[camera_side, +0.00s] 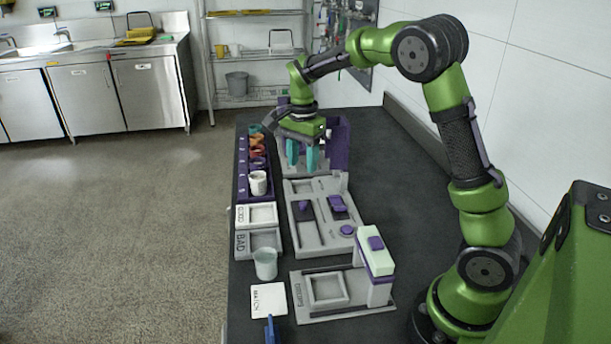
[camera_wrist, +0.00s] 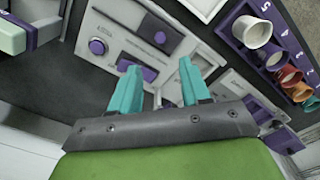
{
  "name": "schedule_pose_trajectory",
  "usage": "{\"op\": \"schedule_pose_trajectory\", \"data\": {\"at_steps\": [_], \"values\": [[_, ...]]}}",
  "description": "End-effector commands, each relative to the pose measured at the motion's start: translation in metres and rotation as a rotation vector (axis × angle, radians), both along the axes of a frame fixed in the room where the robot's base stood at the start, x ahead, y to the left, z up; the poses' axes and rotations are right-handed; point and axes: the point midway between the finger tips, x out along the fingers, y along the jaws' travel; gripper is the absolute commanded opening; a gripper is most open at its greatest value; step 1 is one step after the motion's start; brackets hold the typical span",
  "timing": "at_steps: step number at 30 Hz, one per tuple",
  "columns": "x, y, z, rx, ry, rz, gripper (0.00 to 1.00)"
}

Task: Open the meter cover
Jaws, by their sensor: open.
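My gripper (camera_side: 303,166) hangs over the far end of the bench, near the rear grey-and-purple station (camera_side: 336,143). Its two teal fingers are apart with nothing between them, as the wrist view also shows (camera_wrist: 158,70). No part is clearly marked as the meter cover. The front grey station (camera_side: 345,310) carries a raised pale-green and purple head (camera_side: 376,252), well away from my gripper. A grey panel (camera_side: 305,233) in the middle has purple blocks and a round purple knob (camera_side: 346,230); the knob also shows in the wrist view (camera_wrist: 97,46). My gripper partly hides the rear station.
A purple rack (camera_side: 242,170) along the left edge holds several coloured cups and a white cup (camera_side: 258,183). Dark bench right of the stations is clear.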

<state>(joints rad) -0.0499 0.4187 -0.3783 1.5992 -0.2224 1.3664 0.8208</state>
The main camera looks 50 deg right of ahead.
Motion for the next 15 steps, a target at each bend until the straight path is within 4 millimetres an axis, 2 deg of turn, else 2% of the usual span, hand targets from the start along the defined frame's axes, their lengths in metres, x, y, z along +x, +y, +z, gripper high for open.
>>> {"op": "schedule_pose_trajectory", "data": {"at_steps": [1,9,15], "values": [[-0.001,0.0,-0.013,0.001,0.005,-0.001,0.47],[-0.001,0.0,-0.072,0.001,0.004,0.0,0.47],[-0.001,0.0,-0.105,0.0,0.002,0.0,0.47]]}}
